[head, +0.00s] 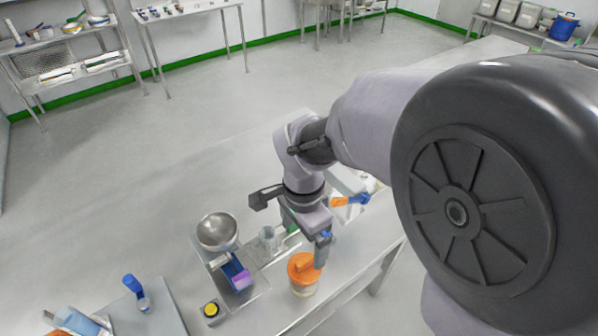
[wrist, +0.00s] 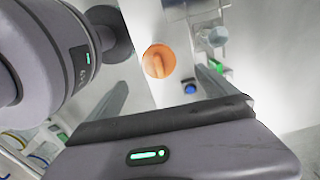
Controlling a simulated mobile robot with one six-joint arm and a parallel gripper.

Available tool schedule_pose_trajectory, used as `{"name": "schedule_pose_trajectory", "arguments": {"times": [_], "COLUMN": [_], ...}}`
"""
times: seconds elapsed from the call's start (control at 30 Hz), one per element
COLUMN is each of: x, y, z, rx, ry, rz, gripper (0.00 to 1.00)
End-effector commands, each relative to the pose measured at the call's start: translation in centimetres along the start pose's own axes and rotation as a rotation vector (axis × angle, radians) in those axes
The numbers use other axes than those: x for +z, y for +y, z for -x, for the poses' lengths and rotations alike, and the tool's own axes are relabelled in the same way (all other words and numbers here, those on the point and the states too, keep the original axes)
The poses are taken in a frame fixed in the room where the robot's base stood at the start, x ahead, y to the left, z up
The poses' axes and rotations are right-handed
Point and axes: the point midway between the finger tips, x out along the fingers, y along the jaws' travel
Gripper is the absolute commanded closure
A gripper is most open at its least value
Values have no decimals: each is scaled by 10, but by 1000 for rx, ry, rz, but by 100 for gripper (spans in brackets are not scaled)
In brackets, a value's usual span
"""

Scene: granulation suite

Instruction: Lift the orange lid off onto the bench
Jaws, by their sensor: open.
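The orange lid (head: 303,266) with a raised grip bar sits on a pale round container (head: 304,289) on the bench (head: 350,262). In the wrist view the lid (wrist: 158,61) shows from above, beyond and between the two spread fingers; the container is mostly hidden under it there. My gripper (head: 320,242) is above and just behind the lid in the head view. In the wrist view my gripper (wrist: 162,88) is open and empty, apart from the lid.
Left of the lid are a steel bowl (head: 217,230), a clear beaker (head: 267,236), a blue and purple item (head: 238,274) and a yellow-topped button (head: 211,310). An orange and blue item (head: 350,200) lies behind my gripper. Bare bench shows right of the lid.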

Motion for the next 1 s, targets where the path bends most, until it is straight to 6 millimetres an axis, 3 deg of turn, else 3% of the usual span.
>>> {"name": "schedule_pose_trajectory", "arguments": {"times": [0.03,0.1,0.37,0.53,0.77,1.0], "x": [0,0,-2,-4,-4,-4], "y": [1,1,3,8,8,8], "z": [-20,-34,-60,-96,-99,-99], "rx": [4,2,0,2,-1,-1], "ry": [-1,-1,0,-1,0,0], "rz": [0,-1,0,0,0,0], "gripper": [3,3,3,3,3,48]}}
